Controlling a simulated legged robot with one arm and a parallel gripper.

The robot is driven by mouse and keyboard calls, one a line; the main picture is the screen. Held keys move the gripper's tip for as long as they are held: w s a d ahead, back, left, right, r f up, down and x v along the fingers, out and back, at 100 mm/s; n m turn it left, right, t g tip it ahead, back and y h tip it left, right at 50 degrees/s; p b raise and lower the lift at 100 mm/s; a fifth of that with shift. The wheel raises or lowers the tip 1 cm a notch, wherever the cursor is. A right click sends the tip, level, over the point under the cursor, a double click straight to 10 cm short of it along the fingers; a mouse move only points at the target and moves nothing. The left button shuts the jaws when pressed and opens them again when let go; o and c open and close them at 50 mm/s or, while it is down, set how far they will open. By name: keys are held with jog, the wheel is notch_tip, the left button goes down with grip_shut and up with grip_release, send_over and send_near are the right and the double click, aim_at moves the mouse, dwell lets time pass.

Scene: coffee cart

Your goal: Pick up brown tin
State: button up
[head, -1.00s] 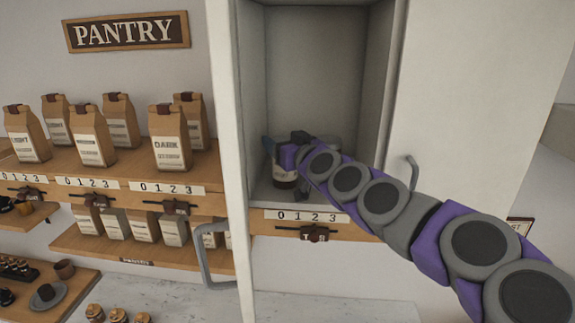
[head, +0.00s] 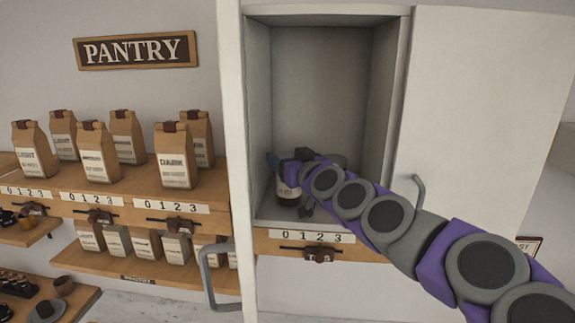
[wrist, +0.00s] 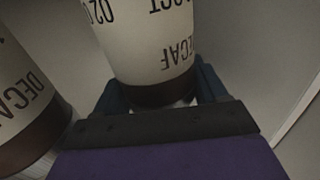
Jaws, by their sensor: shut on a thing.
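A brown tin with a white label reading DECAF (wrist: 155,45) fills the middle of the wrist view, its dark brown band between my jaws. In the head view the tin (head: 288,193) stands in the open cupboard, partly hidden by my gripper. My gripper (head: 284,166) is shut on this tin; its dark blue fingers (wrist: 160,95) show on both sides of it in the wrist view. A second tin with a DECAF label (wrist: 22,105) is close at the left in the wrist view.
The cupboard (head: 320,85) has a side wall close on each side. A white door with a grey handle (head: 416,195) is at the right. Shelves with several paper bags (head: 176,158) are at the left. A numbered strip (head: 304,237) runs along the cupboard's front edge.

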jog(key=shift+d+r+b, duration=0.1)
jog(key=shift+r+b, duration=0.3)
jog(key=shift+r, duration=1.2)
jog(key=shift+s+d, duration=0.15)
jog(key=shift+s, duration=0.65)
jog(key=s+d+r+b, duration=0.1)
jog(key=s+d+b, duration=0.2)
jog(key=s, duration=1.1)
jog(key=shift+d+r, duration=0.15)
jog(key=shift+d, duration=0.45)
